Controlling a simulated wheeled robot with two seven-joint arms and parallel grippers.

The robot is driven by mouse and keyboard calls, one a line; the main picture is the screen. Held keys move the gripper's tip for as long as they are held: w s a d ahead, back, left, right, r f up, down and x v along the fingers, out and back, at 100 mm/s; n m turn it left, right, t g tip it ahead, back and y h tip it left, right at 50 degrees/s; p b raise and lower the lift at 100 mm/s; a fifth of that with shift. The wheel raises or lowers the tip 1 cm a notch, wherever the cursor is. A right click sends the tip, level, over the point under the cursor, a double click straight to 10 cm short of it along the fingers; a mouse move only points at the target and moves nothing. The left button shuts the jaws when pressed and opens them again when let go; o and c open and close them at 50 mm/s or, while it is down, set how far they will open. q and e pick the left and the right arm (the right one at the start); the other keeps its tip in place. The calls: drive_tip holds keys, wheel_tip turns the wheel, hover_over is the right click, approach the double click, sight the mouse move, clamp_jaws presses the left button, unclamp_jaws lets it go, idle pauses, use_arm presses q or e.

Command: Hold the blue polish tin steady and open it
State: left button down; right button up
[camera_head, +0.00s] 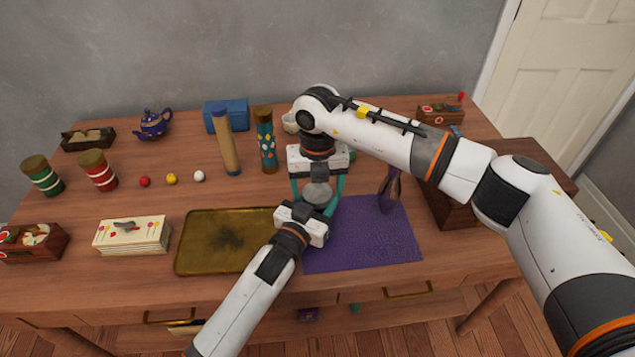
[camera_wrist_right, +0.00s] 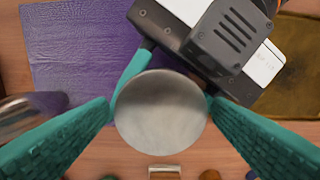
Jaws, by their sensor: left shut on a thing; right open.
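The polish tin (camera_head: 317,193) shows as a round grey metal lid in the head view, between my two grippers. In the right wrist view the lid (camera_wrist_right: 160,112) faces the camera; any blue side is hidden below it. My left gripper (camera_head: 316,205) is shut on the tin from the front, with its teal fingers on either side, partly hidden under the lid. My right gripper (camera_head: 318,186) is open above the tin. In the right wrist view its two teal fingers stand left and right of the lid, with the right gripper (camera_wrist_right: 160,108) centred over it.
A purple cloth (camera_head: 365,240) lies right of the tin, with a dark purplish object (camera_head: 389,190) standing on it. A brass tray (camera_head: 222,240) lies to the left. Two tall cylinders (camera_head: 226,145) (camera_head: 265,142) stand behind left. Small balls (camera_head: 171,179) lie farther left.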

drive_tip(key=shift+c, duration=0.2)
drive_tip(key=c, duration=1)
drive_tip(key=shift+o, duration=0.2)
drive_tip(key=shift+n, duration=1.7)
drive_tip(key=o, duration=1)
drive_tip(key=shift+c, duration=0.2)
drive_tip(key=shift+o, duration=0.6)
drive_tip(key=shift+a, duration=0.1)
drive_tip(key=shift+r, duration=0.1)
